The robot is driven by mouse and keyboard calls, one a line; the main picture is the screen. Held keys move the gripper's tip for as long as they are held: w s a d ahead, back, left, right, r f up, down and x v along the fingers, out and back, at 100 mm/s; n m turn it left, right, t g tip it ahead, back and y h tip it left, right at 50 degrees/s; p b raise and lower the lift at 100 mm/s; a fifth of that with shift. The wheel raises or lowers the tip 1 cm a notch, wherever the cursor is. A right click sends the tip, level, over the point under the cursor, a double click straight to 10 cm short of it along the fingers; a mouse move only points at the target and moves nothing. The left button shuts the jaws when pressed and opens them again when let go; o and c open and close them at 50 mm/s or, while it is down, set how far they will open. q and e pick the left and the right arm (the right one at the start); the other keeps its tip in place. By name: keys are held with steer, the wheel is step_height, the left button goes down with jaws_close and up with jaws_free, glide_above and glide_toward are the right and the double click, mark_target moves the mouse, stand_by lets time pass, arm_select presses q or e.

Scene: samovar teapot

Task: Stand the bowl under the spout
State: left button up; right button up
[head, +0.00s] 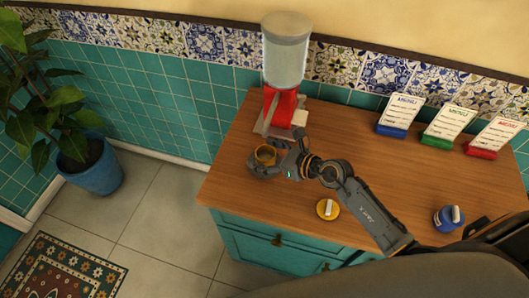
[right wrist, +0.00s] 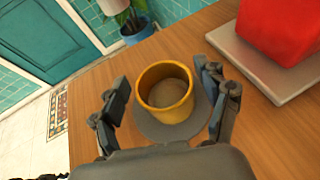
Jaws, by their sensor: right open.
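The yellow bowl (head: 265,154) is upright near the counter's left edge, in front of the dispenser with a red body (head: 283,108) and a clear tank. In the right wrist view the bowl (right wrist: 166,91) appears to stand on a grey round disc (right wrist: 160,131), apart from the dispenser's base plate (right wrist: 262,74). My right gripper (head: 268,163) is open, with one finger on each side of the bowl; finger contact is not clear. The spout cannot be made out. My left gripper is not in view.
Three menu cards in blue (head: 391,131), green (head: 436,141) and red (head: 480,153) stands are at the back right. A yellow disc with a white piece (head: 328,209) and a blue item (head: 448,218) lie nearer the front. The wooden counter (head: 350,150) between is mostly clear.

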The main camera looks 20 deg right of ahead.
steer(key=b+v, duration=0.1)
steer(key=v, duration=1)
steer(key=shift+d, duration=0.1)
steer(key=shift+s+d+r, duration=0.2)
steer(key=shift+s+d, duration=0.05)
steer(key=shift+s, duration=0.1)
steer(key=shift+c, duration=0.5)
stand_by(0.4)
